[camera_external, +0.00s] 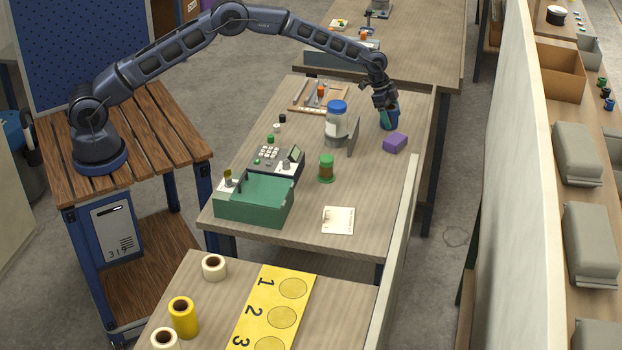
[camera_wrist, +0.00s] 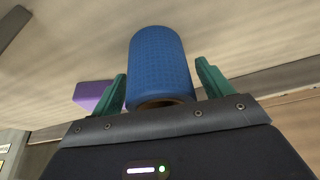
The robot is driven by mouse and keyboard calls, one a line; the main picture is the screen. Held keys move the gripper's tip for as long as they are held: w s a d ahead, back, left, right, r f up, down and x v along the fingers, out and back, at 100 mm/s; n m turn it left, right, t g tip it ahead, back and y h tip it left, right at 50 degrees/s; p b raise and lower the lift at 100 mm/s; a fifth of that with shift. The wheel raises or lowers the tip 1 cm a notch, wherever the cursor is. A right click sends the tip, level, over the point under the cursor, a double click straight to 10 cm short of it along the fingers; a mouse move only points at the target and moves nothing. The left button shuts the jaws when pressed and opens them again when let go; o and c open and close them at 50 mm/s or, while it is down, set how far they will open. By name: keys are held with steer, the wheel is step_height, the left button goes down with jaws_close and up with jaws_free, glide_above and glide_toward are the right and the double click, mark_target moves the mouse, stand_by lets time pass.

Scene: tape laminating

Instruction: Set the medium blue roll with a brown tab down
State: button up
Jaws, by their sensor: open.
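The blue roll (camera_external: 390,120) stands upright on the table's far right part, under my gripper (camera_external: 384,103). In the wrist view the blue roll (camera_wrist: 160,62) fills the space between the two green fingers of my gripper (camera_wrist: 162,84). The fingers are open, with a visible gap on the right side and a narrow one on the left. A brown ring shows at the roll's near end; I cannot make out a separate tab.
A purple block (camera_external: 395,143) lies close to the roll; it also shows in the wrist view (camera_wrist: 90,95). A blue-lidded jar (camera_external: 336,125) and a grey upright plate (camera_external: 354,136) stand to the left.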

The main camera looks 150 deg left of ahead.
steer(key=v, duration=1.2)
